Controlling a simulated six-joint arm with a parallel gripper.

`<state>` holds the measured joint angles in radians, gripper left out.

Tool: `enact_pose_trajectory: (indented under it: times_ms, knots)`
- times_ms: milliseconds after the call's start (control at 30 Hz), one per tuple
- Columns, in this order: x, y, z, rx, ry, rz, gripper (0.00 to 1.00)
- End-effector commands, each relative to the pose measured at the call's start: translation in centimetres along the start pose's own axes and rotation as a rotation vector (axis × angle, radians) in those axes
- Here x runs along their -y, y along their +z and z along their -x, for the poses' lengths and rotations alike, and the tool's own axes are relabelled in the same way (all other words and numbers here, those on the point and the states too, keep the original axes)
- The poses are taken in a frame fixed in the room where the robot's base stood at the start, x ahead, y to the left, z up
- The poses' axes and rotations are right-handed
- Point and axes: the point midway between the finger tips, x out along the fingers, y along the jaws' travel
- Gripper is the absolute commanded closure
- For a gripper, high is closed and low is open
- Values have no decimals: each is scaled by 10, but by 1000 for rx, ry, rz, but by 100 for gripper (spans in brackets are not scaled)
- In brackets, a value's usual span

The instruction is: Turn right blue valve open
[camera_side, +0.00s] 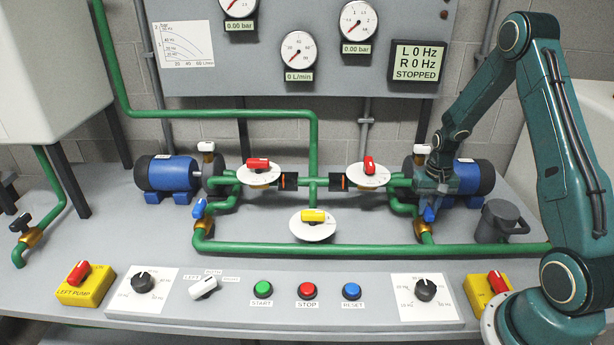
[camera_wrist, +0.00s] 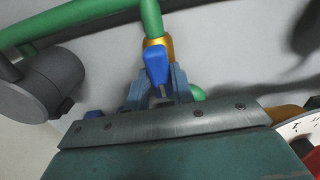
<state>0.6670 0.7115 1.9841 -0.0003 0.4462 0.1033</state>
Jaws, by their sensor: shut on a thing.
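The right blue valve (camera_side: 429,214) is a small blue handle on a brass body (camera_side: 423,231), on the green pipe below the right pump. In the side view its handle stands roughly upright, partly hidden by my gripper. My gripper (camera_side: 432,198) points down from above and is shut on the handle. In the wrist view the blue handle (camera_wrist: 157,66) sits between the blue-grey fingers, in front of the brass body (camera_wrist: 164,47) and green pipe (camera_wrist: 152,18). The fingertips are partly hidden behind the handle.
The right pump (camera_side: 473,177) is close behind my gripper. A grey cylindrical pot (camera_side: 499,220) stands just right of the valve. A round white plate with a red handle (camera_side: 369,166) is to the left. The green pipe (camera_side: 320,248) runs along the bench in front.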

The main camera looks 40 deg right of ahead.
Motion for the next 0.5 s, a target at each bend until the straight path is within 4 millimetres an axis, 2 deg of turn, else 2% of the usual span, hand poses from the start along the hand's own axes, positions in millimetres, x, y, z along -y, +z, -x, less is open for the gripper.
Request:
enact_pose_trajectory:
  times_ms: [167,200,300,500]
  knots:
    - [0,0,1,1,-1,4,99]
    - [0,0,1,0,-1,4,74]
    - [0,0,1,0,0,3,55]
    - [0,0,0,0,0,1,55]
